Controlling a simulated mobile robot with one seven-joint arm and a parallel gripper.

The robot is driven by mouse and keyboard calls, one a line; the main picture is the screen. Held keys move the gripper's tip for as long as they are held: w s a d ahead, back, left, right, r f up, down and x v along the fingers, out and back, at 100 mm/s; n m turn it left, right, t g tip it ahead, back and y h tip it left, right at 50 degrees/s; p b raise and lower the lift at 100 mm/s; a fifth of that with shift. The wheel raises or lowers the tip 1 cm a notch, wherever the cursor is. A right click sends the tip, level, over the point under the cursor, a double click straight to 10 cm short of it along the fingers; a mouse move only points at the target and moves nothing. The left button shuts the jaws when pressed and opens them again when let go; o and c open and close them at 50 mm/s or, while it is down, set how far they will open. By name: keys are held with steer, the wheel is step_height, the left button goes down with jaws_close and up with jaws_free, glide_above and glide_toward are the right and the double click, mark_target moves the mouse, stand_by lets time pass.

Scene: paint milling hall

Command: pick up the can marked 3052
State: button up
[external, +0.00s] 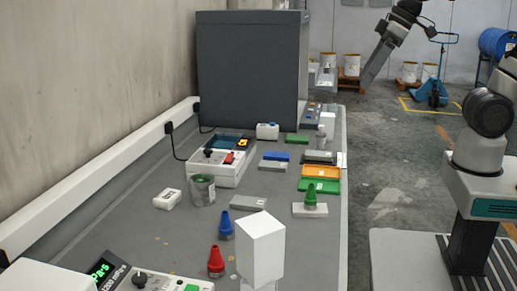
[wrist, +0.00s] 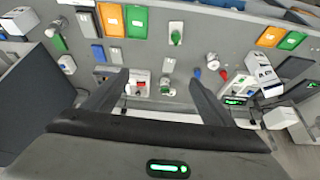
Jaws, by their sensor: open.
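The can (external: 202,190) is a small grey metal can with a dark green top. It stands upright on the grey bench, beside a white control box; its marking is too small to read. In the wrist view the can (wrist: 165,87) appears as a small green-topped shape between my fingers and beyond them. My gripper (wrist: 160,74) is open and empty, with its fingers spread wide at a distance above the bench. In the external view my arm reaches in at the upper right, apart from the can.
The control box (external: 222,165) with a knob and red switch stands just behind the can. A white block (external: 167,198) lies left of it. A large dark cabinet (external: 250,70) fills the back.

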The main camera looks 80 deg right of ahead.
steer(key=w+a+f+b, duration=0.2)
steer(key=w, duration=1.3)
steer(key=m+g+b, duration=0.1)
steer(key=b, duration=0.1)
glide_above(213, 180)
steer(key=s, duration=0.4)
step_height(213, 180, down, 16)
steer(key=f, duration=0.1)
steer(key=shift+h, duration=0.3)
steer(key=x, duration=1.1)
steer(key=shift+a+f, duration=0.1)
steer(key=shift+a, duration=0.15)
steer(key=shift+w+p+x, duration=0.2)
steer(key=shift+p+x, duration=0.05)
steer(key=shift+x, duration=1.3)
steer(key=shift+w+p+x, duration=0.25)
steer(key=shift+x, duration=1.25)
steer(key=c, duration=1.3)
steer(key=shift+r, duration=0.2)
steer(key=shift+c, duration=0.5)
